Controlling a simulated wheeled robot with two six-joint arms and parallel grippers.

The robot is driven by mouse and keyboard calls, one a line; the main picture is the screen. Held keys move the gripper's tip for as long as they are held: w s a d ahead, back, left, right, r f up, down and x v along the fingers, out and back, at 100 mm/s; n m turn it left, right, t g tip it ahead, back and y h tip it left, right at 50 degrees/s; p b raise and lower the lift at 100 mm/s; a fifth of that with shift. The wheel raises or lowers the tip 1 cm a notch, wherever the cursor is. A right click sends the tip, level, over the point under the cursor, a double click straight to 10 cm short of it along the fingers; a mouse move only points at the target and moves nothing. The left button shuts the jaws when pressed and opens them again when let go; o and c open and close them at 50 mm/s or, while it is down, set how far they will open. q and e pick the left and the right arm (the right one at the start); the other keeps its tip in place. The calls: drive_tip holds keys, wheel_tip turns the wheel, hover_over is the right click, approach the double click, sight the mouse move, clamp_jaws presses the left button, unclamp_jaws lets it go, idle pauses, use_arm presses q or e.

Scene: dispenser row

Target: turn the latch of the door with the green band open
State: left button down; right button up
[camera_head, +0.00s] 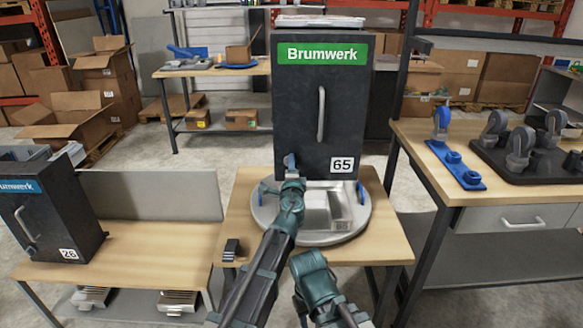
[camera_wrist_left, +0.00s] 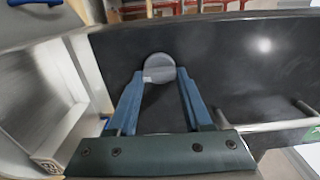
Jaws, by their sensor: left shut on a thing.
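The dark grey door with the green band (camera_head: 321,54) stands upright and closed in the middle of the head view. It has a vertical light grey handle (camera_head: 321,113) and a label reading 65. My left gripper (camera_head: 290,162) is at the door's lower left corner. In the left wrist view its two blue fingers (camera_wrist_left: 161,76) are shut on a round grey latch (camera_wrist_left: 158,64), one on each side. The latch is mostly hidden by the gripper in the head view, so its turn angle is unclear. No fingers of my right gripper show.
The cabinet stands on a round grey base (camera_head: 270,215) on a wooden table (camera_head: 241,199). A smaller cabinet with a blue band (camera_head: 18,186) is at the left. A bench with casters (camera_head: 516,146) is at the right. A small dark block (camera_head: 231,249) lies on the table's front left.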

idle(0.3)
use_arm(q)
drive_tip(key=shift+c, duration=1.6)
unclamp_jaws()
drive_tip(key=shift+s, duration=0.1)
